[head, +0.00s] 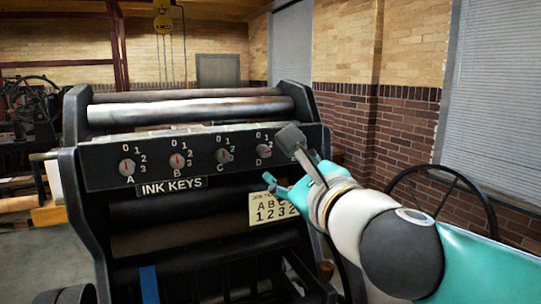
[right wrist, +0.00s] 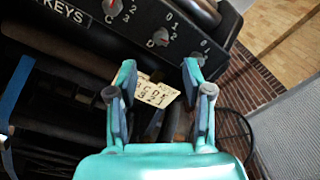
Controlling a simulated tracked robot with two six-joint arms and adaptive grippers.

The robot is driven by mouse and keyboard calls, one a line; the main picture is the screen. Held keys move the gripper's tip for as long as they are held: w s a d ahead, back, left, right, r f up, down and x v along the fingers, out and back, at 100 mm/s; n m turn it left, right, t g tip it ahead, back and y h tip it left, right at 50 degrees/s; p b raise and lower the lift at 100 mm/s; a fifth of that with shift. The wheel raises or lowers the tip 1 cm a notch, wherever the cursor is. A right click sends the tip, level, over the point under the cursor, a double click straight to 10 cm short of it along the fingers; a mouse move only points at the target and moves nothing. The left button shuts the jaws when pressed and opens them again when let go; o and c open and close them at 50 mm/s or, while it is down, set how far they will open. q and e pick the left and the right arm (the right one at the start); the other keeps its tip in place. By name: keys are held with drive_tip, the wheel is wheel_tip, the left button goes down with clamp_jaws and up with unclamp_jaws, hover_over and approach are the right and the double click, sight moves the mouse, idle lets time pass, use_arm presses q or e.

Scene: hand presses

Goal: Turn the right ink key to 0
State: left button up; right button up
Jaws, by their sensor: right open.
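A row of ink keys sits on the black panel (head: 105,176) of the press. Keys A (head: 127,167), B (head: 177,161), C (head: 223,156) and D (head: 264,150) show in the head view. The rightmost key is hidden there behind my right gripper (head: 282,160). In the right wrist view, the rightmost key (right wrist: 197,57) shows just beyond the tip of the right-hand finger, partly covered; its setting is too small to read. My right gripper (right wrist: 159,70) is open, with nothing between its fingers. Key D also shows there (right wrist: 160,38), left of the rightmost key. My left gripper is out of view.
A cream job card (head: 270,209) with letters and numbers hangs below the panel, behind my right gripper. Black rollers (head: 170,208) lie under the panel. A large black handwheel (head: 484,199) stands at the right, behind my right arm. Brick walls stand behind.

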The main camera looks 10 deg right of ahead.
sight(265, 153)
drive_tip(key=w, duration=0.3)
drive_tip(key=w+a, duration=0.1)
drive_tip(key=w, duration=0.5)
drive_tip(key=shift+w+a+p, duration=0.25)
drive_tip(key=shift+w+p, duration=0.1)
drive_tip(key=shift+w, duration=0.05)
